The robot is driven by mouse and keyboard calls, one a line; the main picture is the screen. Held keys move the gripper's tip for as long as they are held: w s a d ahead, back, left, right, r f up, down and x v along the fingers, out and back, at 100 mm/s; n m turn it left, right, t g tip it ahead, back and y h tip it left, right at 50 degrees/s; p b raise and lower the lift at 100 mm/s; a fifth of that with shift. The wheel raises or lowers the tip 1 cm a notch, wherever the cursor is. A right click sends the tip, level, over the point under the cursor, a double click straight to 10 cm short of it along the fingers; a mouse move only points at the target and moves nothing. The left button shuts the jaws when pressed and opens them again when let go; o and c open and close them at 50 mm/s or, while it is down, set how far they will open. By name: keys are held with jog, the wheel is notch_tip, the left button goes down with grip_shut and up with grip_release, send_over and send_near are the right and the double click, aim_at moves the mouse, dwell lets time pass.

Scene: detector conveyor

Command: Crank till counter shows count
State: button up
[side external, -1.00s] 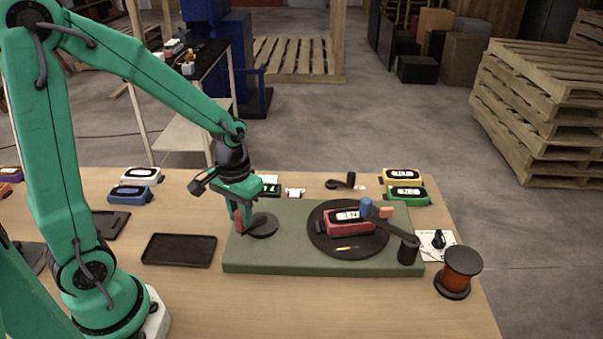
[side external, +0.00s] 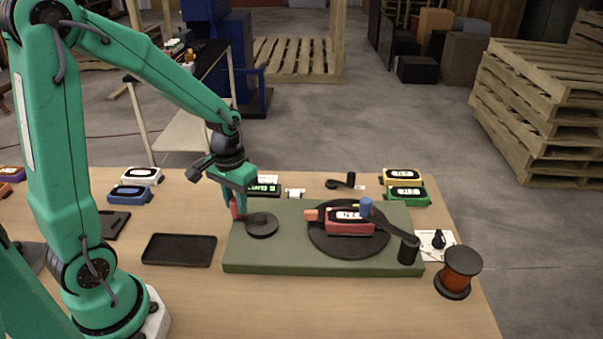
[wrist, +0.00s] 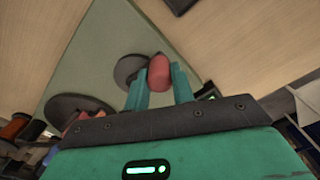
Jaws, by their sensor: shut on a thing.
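A green base board (side external: 290,262) carries a small black crank disc (side external: 262,226) on its left and a larger black turntable (side external: 350,252) on its right. My gripper (side external: 237,208) is shut on the red crank knob (side external: 235,209) at the disc's left rim. In the wrist view the knob (wrist: 159,72) sits between my two teal fingers. A red box with a lit display (side external: 349,226) rests on the turntable, with an orange block (side external: 311,215) at its left. A small black counter with green digits (side external: 265,189) stands behind the board; its digits are too small to read surely.
Yellow (side external: 402,176) and green (side external: 408,195) boxes stand back right, a copper spool (side external: 457,272) front right. An empty black tray (side external: 180,250) lies left of the board.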

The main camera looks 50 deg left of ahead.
jog(key=shift+w+a, duration=0.6)
jog(key=shift+w, duration=0.45)
